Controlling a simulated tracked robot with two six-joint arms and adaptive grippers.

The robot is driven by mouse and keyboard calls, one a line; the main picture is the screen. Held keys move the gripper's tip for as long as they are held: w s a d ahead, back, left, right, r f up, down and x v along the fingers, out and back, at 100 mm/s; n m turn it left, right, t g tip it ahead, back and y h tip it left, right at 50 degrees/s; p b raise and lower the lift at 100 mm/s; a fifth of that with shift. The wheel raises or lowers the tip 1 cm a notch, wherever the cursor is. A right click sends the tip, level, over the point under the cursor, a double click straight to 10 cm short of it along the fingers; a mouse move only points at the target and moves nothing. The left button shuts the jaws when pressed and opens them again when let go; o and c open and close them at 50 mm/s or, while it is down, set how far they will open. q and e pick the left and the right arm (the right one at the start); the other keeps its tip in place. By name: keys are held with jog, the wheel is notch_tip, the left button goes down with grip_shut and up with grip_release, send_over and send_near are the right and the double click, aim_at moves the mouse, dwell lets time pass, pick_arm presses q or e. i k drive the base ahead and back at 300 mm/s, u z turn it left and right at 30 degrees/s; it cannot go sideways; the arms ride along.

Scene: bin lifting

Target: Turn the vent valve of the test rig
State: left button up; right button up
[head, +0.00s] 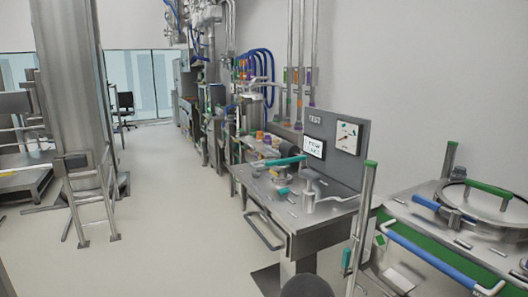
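The test rig is a steel bench (270,205) right of the middle in the head view, with a grey upright panel (352,160) marked "TEST". On the bench top are a teal-handled lever (285,161), a small teal part (282,191) and a grey metal fitting with an arm (309,194). I cannot tell which of these is the vent valve. Neither of my grippers shows.
A bar handle (265,232) sticks out from the rig's front. To the right stands a station with a round lid (495,204), blue handles and green-topped posts. A thick steel column (75,90) with rails stands at left. The pale floor (170,220) between is clear.

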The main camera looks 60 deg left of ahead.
aim_at(283, 192)
jog(key=z, duration=1.2)
jog(key=i, duration=0.1)
jog(key=u, duration=2.65)
jog(key=k, duration=0.75)
jog(key=u, duration=0.1)
jog(key=i, duration=0.8)
jog(key=u, duration=0.35)
